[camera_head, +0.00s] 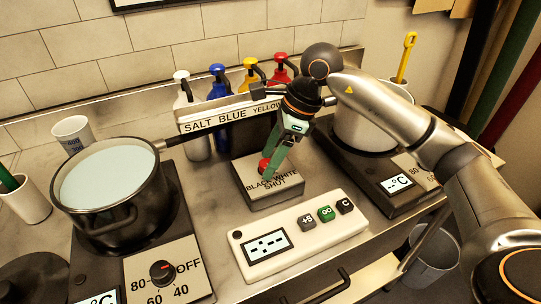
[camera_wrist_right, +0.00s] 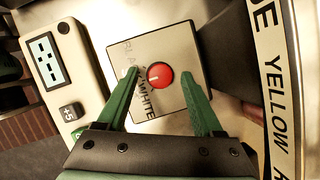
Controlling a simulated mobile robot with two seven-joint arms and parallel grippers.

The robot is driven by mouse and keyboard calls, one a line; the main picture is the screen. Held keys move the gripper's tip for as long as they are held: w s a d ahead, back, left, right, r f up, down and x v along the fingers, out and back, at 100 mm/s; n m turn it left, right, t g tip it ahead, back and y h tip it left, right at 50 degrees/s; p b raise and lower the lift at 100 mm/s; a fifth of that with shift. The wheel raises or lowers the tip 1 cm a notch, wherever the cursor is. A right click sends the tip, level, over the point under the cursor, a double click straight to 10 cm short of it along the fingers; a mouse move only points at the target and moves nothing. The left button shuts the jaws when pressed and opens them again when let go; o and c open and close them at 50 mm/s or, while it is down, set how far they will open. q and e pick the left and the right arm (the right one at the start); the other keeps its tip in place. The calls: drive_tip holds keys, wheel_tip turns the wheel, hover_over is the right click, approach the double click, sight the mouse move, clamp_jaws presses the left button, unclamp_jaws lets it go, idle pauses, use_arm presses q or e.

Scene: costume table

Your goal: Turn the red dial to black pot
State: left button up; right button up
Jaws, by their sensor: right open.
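The red dial (camera_head: 265,165) sits on a pale square box (camera_head: 278,195) labelled BLACK, WHITE and SHUT. In the right wrist view the dial (camera_wrist_right: 160,75) is round, with a short pale pointer mark. My right gripper (camera_head: 274,162) comes down at the dial from above. Its two green fingers (camera_wrist_right: 160,72) are open, one on each side of the dial in the wrist view, with space showing on both sides. I cannot tell how near the fingertips are to the box. The black pot (camera_head: 124,219), full of pale liquid, stands on the left hot plate. My left gripper is not in view.
A white sign (camera_head: 228,117) stands behind the box, before several coloured pump bottles (camera_head: 218,82). A timer panel (camera_head: 300,236) lies in front of the box. A white pot (camera_head: 358,130) stands on the right hot plate. The left plate has its own knob (camera_head: 162,272).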

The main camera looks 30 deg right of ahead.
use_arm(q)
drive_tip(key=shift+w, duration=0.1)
use_arm(e)
drive_tip(key=c, duration=0.8)
clamp_jaws()
